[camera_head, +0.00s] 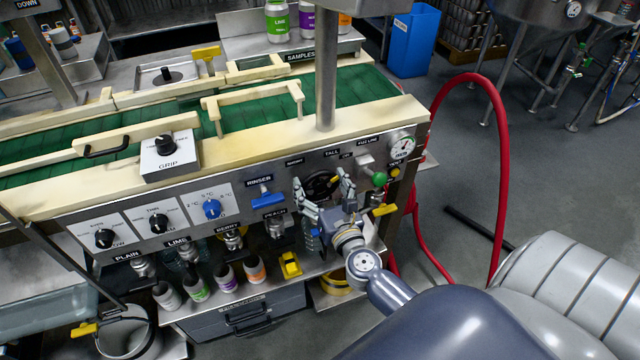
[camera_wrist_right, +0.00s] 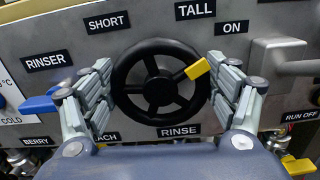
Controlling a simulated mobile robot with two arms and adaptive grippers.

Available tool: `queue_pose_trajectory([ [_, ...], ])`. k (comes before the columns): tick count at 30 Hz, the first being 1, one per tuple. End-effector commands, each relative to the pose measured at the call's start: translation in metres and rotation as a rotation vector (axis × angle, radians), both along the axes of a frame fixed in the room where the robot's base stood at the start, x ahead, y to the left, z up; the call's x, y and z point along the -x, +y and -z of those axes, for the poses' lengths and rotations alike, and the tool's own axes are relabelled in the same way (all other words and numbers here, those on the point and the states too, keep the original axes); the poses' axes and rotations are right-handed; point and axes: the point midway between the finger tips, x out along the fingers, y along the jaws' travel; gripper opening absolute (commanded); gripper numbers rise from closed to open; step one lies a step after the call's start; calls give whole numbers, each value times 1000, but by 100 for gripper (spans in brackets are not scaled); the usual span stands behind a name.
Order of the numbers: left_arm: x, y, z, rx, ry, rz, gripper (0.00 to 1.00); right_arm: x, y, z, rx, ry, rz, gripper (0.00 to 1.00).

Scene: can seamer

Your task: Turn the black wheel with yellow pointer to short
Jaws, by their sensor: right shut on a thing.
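The black wheel (camera_wrist_right: 158,82) is mounted on the machine's front panel and fills the middle of the right wrist view. Its yellow pointer (camera_wrist_right: 197,69) points up and right, toward the TALL label (camera_wrist_right: 195,8). The SHORT label (camera_wrist_right: 107,22) is up and left of the wheel. My right gripper (camera_wrist_right: 160,90) has one finger on each side of the wheel's rim and is shut on it. In the head view the wheel (camera_head: 321,185) shows between the fingers of the right gripper (camera_head: 325,188), partly hidden. My left gripper is not in view.
A blue RINSER lever (camera_wrist_right: 40,104) is left of the wheel. A grey handle (camera_wrist_right: 285,62) is close at its right, under ON. A green knob (camera_head: 379,179) and a gauge (camera_head: 402,145) sit to the right. A red hose (camera_head: 497,150) loops beside the machine.

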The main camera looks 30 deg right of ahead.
Motion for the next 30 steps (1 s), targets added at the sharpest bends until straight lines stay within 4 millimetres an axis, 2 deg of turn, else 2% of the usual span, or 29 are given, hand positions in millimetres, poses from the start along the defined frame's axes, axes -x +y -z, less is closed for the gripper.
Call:
queue_pose_trajectory([
  [8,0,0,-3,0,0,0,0,0,0,-1,38,9,0,56],
  [14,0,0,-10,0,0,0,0,0,1,-2,141,34,1,56],
  [30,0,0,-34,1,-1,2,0,-1,3,-1,625,150,1,56],
])
